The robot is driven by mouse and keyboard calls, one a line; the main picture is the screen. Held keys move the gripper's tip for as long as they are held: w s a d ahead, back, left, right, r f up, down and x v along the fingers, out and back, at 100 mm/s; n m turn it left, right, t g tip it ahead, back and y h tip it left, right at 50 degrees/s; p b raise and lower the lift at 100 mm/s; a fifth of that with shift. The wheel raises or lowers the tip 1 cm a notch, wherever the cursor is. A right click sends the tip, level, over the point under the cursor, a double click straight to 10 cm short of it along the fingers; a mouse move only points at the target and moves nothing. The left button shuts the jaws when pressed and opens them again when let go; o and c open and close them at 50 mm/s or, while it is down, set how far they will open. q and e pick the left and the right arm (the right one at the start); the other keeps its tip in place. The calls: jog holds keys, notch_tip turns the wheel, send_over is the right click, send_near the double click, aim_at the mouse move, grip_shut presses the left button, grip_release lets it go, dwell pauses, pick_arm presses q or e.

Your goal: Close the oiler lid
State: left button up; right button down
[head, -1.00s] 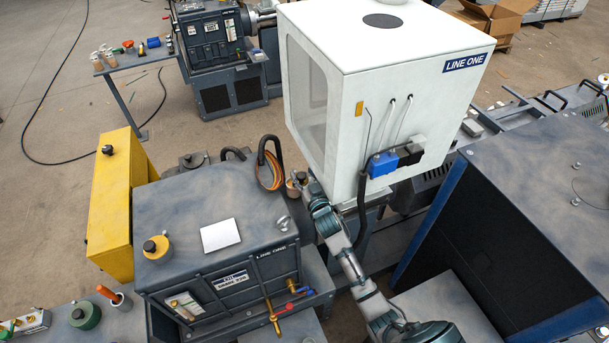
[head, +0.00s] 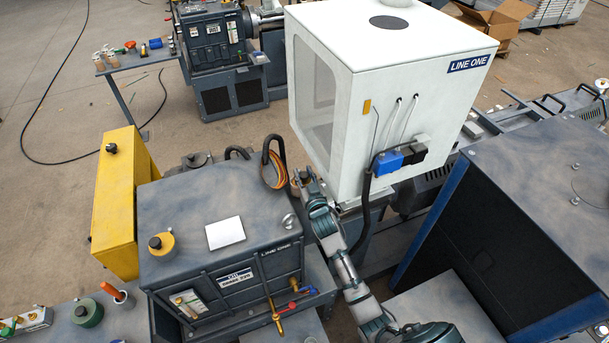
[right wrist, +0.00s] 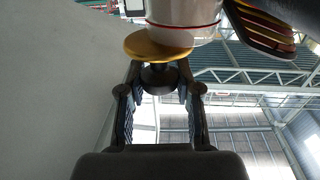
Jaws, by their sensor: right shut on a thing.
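In the right wrist view, a round brass-yellow lid (right wrist: 158,44) with a dark knob (right wrist: 158,77) lies against the end of a pale cup with a red band (right wrist: 183,14), which looks like the oiler. The lid looks tilted and set a little off the cup's middle; I cannot tell whether it is seated. My right gripper (right wrist: 159,84) is shut on the knob. In the head view the right gripper (head: 300,176) is small, between the blue-grey machine and the white enclosure; it hides most of the oiler there. My left gripper is in neither view.
The white enclosure (head: 425,75) stands close to the right of the gripper. The blue-grey machine (head: 185,210) is at its left, with black hoses and orange cables (head: 273,168) near the gripper. A dark cabinet (head: 500,215) stands further right.

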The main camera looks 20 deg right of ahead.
jog(key=shift+a+f, duration=0.1)
jog(key=shift+a, duration=0.25)
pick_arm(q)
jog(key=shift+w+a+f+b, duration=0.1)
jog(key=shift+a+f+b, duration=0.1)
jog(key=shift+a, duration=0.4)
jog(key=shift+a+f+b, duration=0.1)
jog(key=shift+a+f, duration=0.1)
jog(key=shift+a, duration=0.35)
pick_arm(e)
jog(key=shift+w+a+f+m+h, duration=0.1)
jog(key=shift+a+f+m+h, duration=0.05)
jog(key=shift+a+m+h, duration=0.4)
jog(key=shift+d, duration=0.15)
jog(key=c, duration=1.1)
grip_release()
jog(key=shift+d, duration=0.1)
jog(key=shift+c, duration=0.2)
jog(key=o, duration=0.3)
jog(key=shift+o, duration=0.2)
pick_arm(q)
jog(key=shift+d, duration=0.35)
pick_arm(e)
jog(key=v, duration=0.7)
